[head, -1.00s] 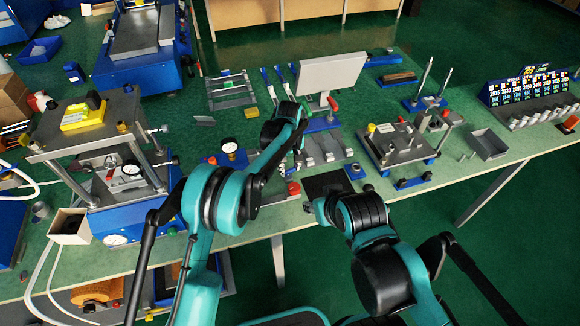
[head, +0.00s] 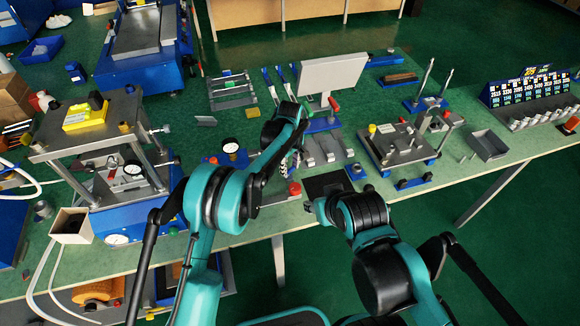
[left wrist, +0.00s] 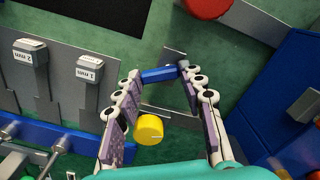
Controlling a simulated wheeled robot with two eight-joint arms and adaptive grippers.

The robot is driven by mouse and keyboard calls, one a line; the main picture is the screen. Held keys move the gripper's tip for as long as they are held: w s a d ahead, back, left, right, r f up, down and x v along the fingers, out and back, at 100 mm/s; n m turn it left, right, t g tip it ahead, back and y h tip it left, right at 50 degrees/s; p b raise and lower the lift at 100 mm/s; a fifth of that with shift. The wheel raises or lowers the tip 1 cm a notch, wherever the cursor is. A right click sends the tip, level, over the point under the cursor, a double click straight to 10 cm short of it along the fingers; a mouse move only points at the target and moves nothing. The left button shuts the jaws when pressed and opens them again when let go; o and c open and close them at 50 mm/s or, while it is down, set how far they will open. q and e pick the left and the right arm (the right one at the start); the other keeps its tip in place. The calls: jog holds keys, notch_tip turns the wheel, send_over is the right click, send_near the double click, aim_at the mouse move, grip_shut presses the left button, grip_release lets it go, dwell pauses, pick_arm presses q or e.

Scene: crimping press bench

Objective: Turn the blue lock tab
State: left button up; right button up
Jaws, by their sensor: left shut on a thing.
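The blue lock tab (left wrist: 158,75) shows in the left wrist view as a short blue bar between my left fingertips. My left gripper (left wrist: 162,74) is shut on it, with one finger on each side. A yellow knob (left wrist: 150,128) and a grey metal plate (left wrist: 182,97) lie close to it, between the fingers. In the head view my left gripper (head: 287,163) is low over the middle of the bench, and my arm hides the tab. My right gripper (head: 313,208) is at the bench's front edge, and its fingers are too small to judge.
A red button (left wrist: 207,5) lies just beyond the left fingertips. Grey levers marked 2 mm (left wrist: 31,62) and 1 mm (left wrist: 89,68) are to the left. In the head view a grey screen (head: 330,75) stands behind the left gripper, and a gauge (head: 231,148) is to its left.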

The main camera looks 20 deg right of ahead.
aim_at(290, 170)
pick_arm(q)
jog(key=o, duration=1.2)
jog(key=shift+c, duration=0.2)
notch_tip(290, 170, up, 12)
jog(key=shift+f, duration=0.1)
